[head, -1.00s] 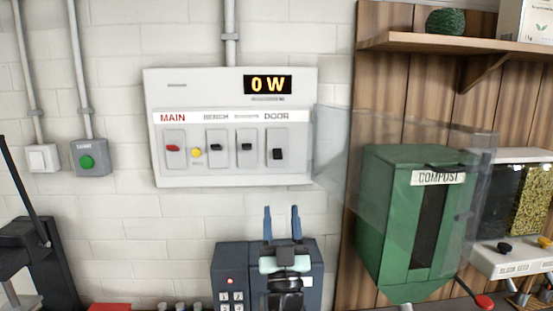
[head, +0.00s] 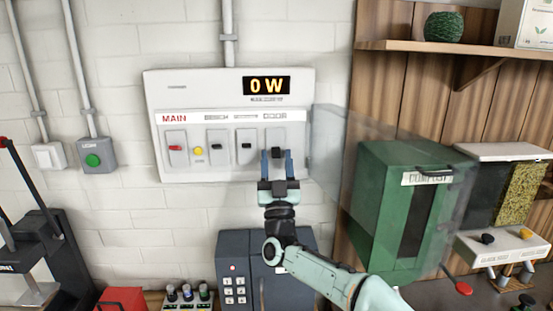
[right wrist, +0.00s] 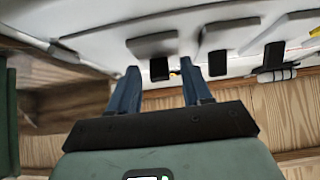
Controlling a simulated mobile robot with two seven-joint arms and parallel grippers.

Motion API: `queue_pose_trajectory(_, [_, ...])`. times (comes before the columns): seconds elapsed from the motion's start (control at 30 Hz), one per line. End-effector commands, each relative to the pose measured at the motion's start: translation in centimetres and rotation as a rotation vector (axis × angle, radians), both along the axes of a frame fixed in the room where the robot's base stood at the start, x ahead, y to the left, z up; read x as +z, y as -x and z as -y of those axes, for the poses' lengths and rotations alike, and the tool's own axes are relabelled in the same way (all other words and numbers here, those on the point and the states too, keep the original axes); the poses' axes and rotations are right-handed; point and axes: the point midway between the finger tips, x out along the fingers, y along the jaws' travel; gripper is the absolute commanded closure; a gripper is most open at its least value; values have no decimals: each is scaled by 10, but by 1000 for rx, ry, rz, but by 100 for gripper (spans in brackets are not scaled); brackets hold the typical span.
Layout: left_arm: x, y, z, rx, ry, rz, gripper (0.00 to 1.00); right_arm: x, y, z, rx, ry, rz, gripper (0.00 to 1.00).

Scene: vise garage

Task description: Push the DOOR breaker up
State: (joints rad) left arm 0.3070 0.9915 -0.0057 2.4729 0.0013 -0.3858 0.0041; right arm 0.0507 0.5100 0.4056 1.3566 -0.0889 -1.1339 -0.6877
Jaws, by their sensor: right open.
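The breaker panel (head: 230,90) is on the wall, with its display reading 0 W. The DOOR breaker (head: 277,152) is the rightmost switch, its black lever low on its grey plate. My right gripper (head: 277,159) is open at the panel, its blue fingers pointing up on either side of that lever. My left gripper is out of view.
A clear panel cover (head: 335,150) stands swung open to the right, close to my right gripper. A green compost bin (head: 405,200) is beyond it. A blue-grey keypad box (head: 234,262) is below the panel.

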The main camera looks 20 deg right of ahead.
Motion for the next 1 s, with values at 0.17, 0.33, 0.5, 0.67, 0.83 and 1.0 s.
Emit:
queue_pose_trajectory(0.17, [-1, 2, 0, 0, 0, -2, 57, -2, 0, 0, 0, 0, -2, 54])
queue_pose_trajectory(0.33, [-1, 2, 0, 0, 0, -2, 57, -2, 0, 0, -1, 0, -2, 100])
queue_pose_trajectory(0.5, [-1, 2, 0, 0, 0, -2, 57, -1, 0, 0, 0, -1, -5, 100])
queue_pose_trajectory(0.67, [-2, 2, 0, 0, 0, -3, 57, 1, 2, 0, -1, -6, -32, 100])
queue_pose_trajectory(0.83, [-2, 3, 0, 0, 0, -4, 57, 5, 5, -1, 1, -21, -109, 100])
queue_pose_trajectory(1.0, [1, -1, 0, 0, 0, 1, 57, 13, 7, -2, 2, -49, -236, 100])
